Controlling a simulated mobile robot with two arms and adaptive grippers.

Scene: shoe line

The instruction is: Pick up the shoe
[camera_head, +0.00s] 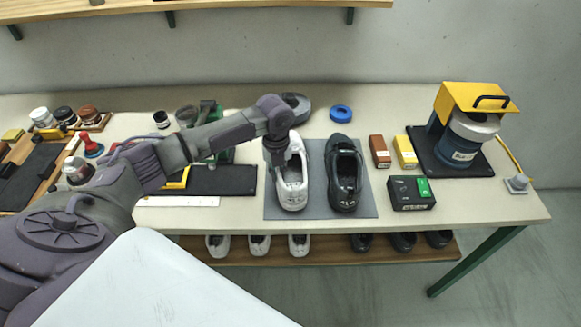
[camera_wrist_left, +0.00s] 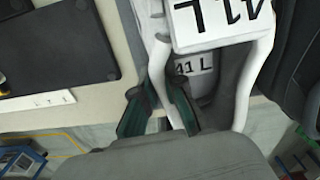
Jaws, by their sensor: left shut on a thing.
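A white shoe (camera_head: 292,185) sits on a grey mat (camera_head: 318,208) on the table, toe toward the back. A black shoe (camera_head: 344,178) sits beside it on the right. My left gripper (camera_head: 276,165) reaches down over the left side of the white shoe. In the left wrist view, the fingers of my left gripper (camera_wrist_left: 160,100) are shut on the collar wall of the white shoe (camera_wrist_left: 262,62), one finger inside the opening. The insole carries a label reading "41 L". My right gripper is not in view.
A brown box (camera_head: 380,151), a yellow box (camera_head: 405,152) and a dark box with a green top (camera_head: 411,193) stand right of the mat. A yellow-topped machine (camera_head: 470,125) stands farther right. Several shoes sit on the lower shelf (camera_head: 330,251).

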